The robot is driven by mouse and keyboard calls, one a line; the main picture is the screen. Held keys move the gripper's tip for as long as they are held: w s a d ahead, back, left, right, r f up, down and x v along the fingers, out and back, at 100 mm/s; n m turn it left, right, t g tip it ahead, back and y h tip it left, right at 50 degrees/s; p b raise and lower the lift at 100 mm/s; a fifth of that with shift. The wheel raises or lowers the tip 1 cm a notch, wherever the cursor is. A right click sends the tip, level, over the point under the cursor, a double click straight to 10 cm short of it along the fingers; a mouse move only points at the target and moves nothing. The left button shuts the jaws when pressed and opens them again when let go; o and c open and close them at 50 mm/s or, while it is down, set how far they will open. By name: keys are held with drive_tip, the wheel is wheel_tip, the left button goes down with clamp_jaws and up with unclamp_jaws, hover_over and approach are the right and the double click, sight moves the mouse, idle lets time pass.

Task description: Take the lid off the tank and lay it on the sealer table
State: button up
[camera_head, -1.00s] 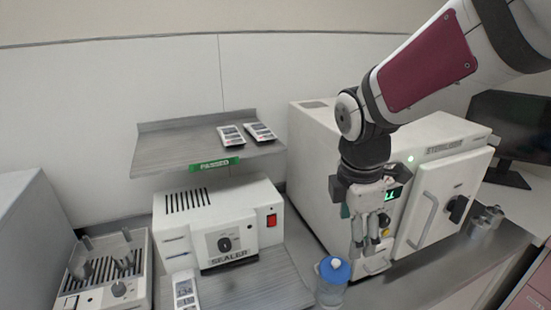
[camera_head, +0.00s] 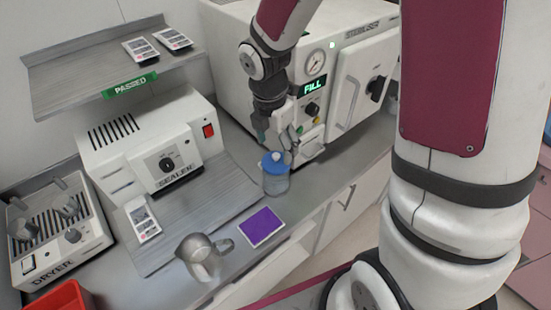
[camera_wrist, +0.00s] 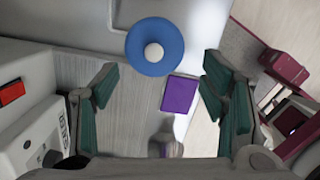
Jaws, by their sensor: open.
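The tank is a clear jar (camera_head: 275,184) with a blue lid (camera_head: 270,166) that has a white knob. It stands on the counter at the right end of the sealer table (camera_head: 222,190), in front of the steriliser. The lid sits on the jar. My gripper (camera_head: 287,142) is open and empty, pointing down just behind the lid in the head view. In the wrist view the lid (camera_wrist: 155,62) is seen from above, beyond the spread green-padded fingers (camera_wrist: 158,92), not between them. The sealer table shows there as a grey grained surface (camera_wrist: 135,100).
A pouch (camera_head: 143,218) lies on the sealer table's left part, before the sealer (camera_head: 150,150). A steel jug (camera_head: 198,255) and purple pad (camera_head: 262,227) are near the front edge. The steriliser (camera_head: 255,45) stands close behind my gripper. The sealer table's right part is clear.

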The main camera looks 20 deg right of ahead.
sight(276, 155)
drive_tip(key=shift+w+d+f, duration=0.1)
drive_tip(key=shift+w+f, duration=0.05)
drive_tip(key=shift+f, duration=0.7)
drive_tip(key=shift+w+d+f, duration=0.1)
drive_tip(key=shift+w+f, duration=0.1)
drive_tip(key=shift+f, duration=0.7)
drive_tip(key=shift+w+f, duration=0.15)
drive_tip(key=shift+f, duration=0.7)
drive_tip(key=c, duration=1.2)
drive_tip(key=shift+c, duration=0.2)
